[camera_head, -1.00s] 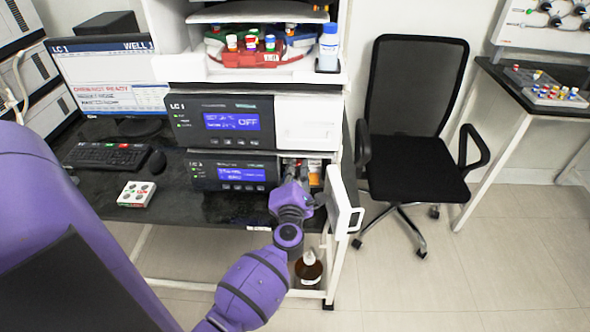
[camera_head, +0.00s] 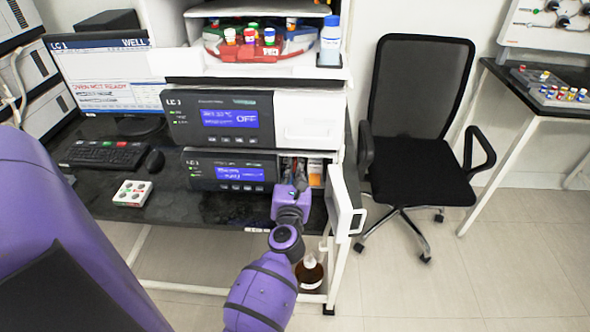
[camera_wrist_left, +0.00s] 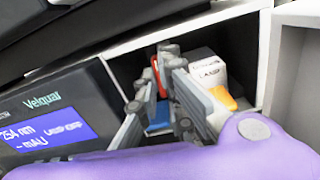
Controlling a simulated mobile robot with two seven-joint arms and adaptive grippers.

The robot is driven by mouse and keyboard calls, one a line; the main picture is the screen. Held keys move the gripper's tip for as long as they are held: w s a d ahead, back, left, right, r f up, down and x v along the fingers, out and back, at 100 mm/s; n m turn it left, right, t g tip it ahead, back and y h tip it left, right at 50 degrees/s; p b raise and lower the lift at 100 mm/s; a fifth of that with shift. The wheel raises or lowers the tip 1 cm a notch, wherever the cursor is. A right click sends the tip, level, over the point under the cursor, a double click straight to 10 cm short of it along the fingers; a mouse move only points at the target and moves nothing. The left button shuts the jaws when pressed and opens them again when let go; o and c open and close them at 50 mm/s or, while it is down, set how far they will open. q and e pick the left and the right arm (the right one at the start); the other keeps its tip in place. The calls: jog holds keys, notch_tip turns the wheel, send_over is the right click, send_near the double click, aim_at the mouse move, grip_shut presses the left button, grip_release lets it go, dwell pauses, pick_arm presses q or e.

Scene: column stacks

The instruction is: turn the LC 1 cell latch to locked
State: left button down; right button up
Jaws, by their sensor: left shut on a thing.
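The lower LC 1 module (camera_head: 212,171) has an open compartment at its right end, with the white door (camera_head: 346,208) swung out. My left gripper (camera_head: 298,172) reaches into this compartment from the front. In the left wrist view its grey fingers (camera_wrist_left: 165,80) are closed around a small part inside, where a red piece (camera_wrist_left: 155,77) shows between them. I take this part to be the cell latch, but the fingers hide most of it and I cannot read its position. A blue part (camera_wrist_left: 158,117) shows just below the fingers. My right gripper is not in view.
A white lamp unit (camera_wrist_left: 207,72) with an orange piece (camera_wrist_left: 223,98) sits close beside the fingers. The open door stands right of my wrist. A brown bottle (camera_head: 309,274) is below. A chair (camera_head: 418,150) stands to the right. Bench space left of the module is partly clear.

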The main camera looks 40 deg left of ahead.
pick_arm(q)
jog(key=shift+n, duration=0.6)
jog(key=c, duration=2.2)
grip_release()
jog(key=v, duration=0.7)
jog(key=shift+s+d, duration=0.2)
jog(key=shift+s, duration=0.05)
